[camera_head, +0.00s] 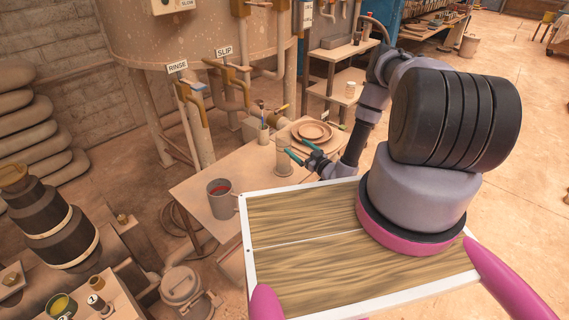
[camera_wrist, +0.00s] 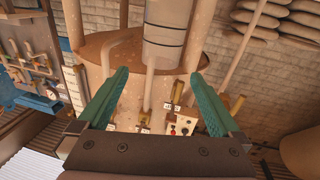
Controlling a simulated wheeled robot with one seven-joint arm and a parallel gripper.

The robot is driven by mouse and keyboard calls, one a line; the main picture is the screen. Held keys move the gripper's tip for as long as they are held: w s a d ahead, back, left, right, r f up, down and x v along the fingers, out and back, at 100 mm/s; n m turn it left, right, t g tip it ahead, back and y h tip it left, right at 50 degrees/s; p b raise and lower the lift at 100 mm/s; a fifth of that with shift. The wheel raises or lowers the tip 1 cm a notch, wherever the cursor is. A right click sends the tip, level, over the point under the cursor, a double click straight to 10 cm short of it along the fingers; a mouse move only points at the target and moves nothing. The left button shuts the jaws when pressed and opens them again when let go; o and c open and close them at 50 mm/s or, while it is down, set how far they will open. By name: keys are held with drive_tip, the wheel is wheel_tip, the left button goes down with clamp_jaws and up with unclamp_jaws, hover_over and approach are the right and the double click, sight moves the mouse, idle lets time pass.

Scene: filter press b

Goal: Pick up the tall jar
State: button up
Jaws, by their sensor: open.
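The tall jar (camera_head: 283,160) is a pale, slim cylinder standing upright on the small table (camera_head: 195,185) in the head view. My gripper (camera_head: 291,147) reaches in from the right, its green fingers open and close to the jar; I cannot tell if they touch it. The wrist view, which looks upside down, shows the open green fingers (camera_wrist: 158,85) with nothing gripped. A pale grey cylinder with dark bands (camera_wrist: 163,35), seemingly the jar, lies beyond them near the top, its base out of frame.
A grey mug with red contents (camera_head: 220,198) stands at the table's left. A brush holder (camera_head: 263,133) and stacked plates (camera_head: 313,130) are behind the jar. A large tank (camera_head: 190,40) with RINSE and SLIP taps stands behind. Open floor (camera_head: 510,110) lies at the right.

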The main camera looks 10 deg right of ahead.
sight(289, 144)
drive_tip(key=shift+m+h, duration=0.5)
drive_tip(key=shift+m, duration=0.1)
drive_tip(key=w, duration=0.1)
drive_tip(key=w+a+f, duration=0.1)
drive_tip(key=w, duration=0.2)
drive_tip(key=shift+a+f, duration=0.35)
drive_tip(key=shift+a, duration=0.05)
drive_tip(key=shift+a+r+x, duration=0.1)
drive_tip(key=shift+x, duration=1.25)
drive_tip(key=shift+a+r+x, duration=0.15)
drive_tip(key=shift+x, duration=1.2)
drive_tip(key=shift+s, duration=0.1)
clamp_jaws()
